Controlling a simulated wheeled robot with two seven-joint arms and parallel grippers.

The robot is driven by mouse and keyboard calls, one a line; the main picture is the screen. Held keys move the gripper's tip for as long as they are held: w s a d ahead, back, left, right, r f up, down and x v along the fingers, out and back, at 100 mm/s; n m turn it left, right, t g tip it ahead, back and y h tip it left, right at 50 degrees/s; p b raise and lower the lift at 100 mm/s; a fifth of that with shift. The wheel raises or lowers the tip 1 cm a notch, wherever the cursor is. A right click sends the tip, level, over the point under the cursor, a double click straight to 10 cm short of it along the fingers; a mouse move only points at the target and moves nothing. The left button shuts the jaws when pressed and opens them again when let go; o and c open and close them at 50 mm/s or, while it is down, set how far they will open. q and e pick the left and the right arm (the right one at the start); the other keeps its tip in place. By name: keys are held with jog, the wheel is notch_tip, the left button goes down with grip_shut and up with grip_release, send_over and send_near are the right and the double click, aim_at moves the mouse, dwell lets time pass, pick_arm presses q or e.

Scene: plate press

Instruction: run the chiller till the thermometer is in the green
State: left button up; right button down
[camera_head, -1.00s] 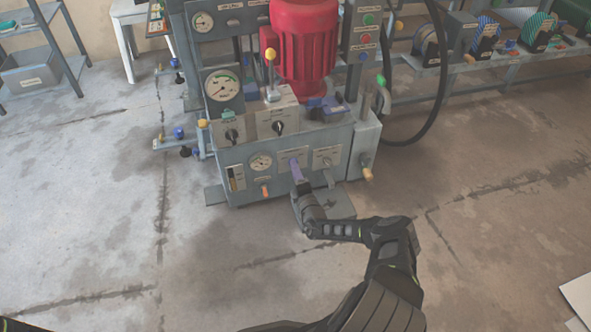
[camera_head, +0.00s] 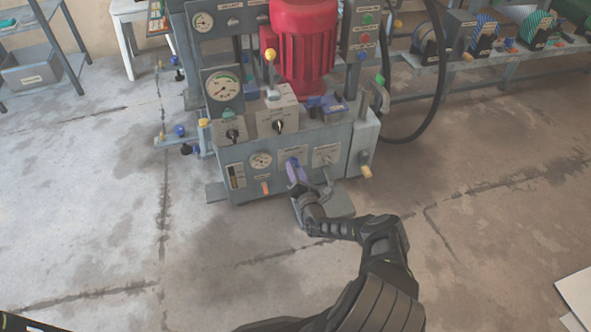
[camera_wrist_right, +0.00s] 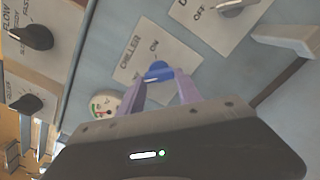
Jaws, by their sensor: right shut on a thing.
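The chiller switch is a blue knob (camera_wrist_right: 158,71) on a white plate marked CHILLER (camera_wrist_right: 128,62), with ON printed beside it, in the right wrist view. My right gripper (camera_wrist_right: 160,82) has its purple fingers on either side of the knob, shut on it.
Beside the chiller is another switch plate (camera_head: 326,154), with OFF readable on it in the wrist view. A lever with a yellow knob (camera_head: 270,55), a red motor (camera_head: 304,45) and a larger gauge (camera_head: 222,87) stand above. Open floor lies in front.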

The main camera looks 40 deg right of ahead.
dwell(0.3)
jog(key=c, duration=0.8)
grip_release()
jog(key=shift+s+a+r+p, duration=0.1)
jog(key=shift+s+p, duration=0.3)
jog(key=shift+s, duration=0.15)
jog(key=p+v, duration=0.2)
jog(key=v, duration=0.4)
jog(key=shift+s+a, duration=0.2)
jog(key=shift+s, duration=0.1)
jog(key=shift+p, duration=0.3)
